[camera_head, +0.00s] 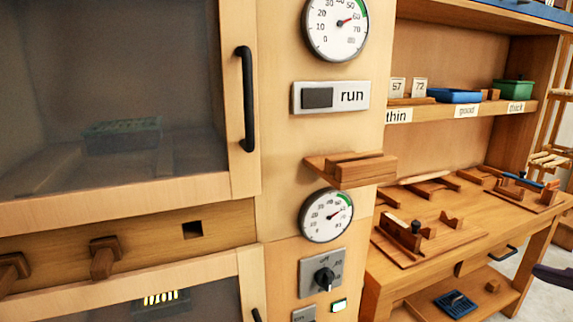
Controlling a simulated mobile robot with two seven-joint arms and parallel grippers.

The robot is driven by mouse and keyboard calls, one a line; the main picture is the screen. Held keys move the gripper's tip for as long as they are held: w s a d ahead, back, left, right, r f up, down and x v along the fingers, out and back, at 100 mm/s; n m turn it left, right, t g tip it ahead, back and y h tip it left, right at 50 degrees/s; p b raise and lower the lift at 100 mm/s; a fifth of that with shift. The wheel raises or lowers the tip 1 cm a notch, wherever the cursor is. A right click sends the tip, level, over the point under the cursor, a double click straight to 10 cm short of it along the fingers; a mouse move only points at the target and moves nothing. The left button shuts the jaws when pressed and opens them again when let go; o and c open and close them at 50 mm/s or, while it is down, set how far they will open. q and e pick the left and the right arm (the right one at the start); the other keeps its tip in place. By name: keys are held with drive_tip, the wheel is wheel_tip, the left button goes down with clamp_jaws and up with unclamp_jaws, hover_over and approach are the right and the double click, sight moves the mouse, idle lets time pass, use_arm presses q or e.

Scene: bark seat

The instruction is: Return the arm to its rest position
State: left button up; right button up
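Neither my left nor my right gripper shows in the head view. A dark rounded shape comes in at the right edge, low down; I cannot tell what it is. A wooden cabinet (275,130) fills the left and middle. Its upper glass door (110,100) with a black handle (247,98) looks shut. A lower glass door (140,300) is partly cut off by the bottom edge.
A small wooden ledge (350,168) sticks out between two gauges (336,28) (326,215). Wooden pegs (104,257) stick out between the doors. At right, a workbench (465,235) holds wooden fixtures; a shelf (470,108) holds blue and green trays. Floor shows at lower right.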

drive_tip(key=s+a+r+m+g+p, duration=0.1)
drive_tip(key=s+r+m+g+p, duration=0.1)
drive_tip(key=s+r+p, duration=0.3)
drive_tip(key=s+a+r+m+g+p, duration=0.2)
drive_tip(key=s+r+g+p, duration=0.2)
drive_tip(key=r+p, duration=0.9)
drive_tip(key=s+a+r+m+g+y+p, duration=0.1)
drive_tip(key=s+a+r+m+g+p, duration=0.1)
drive_tip(key=s+r+p, duration=0.4)
wheel_tip(320, 180, up, 3)
drive_tip(key=m+p, duration=0.1)
drive_tip(key=p, duration=0.5)
drive_tip(key=shift+a+g, duration=0.25)
drive_tip(key=shift+g, duration=0.15)
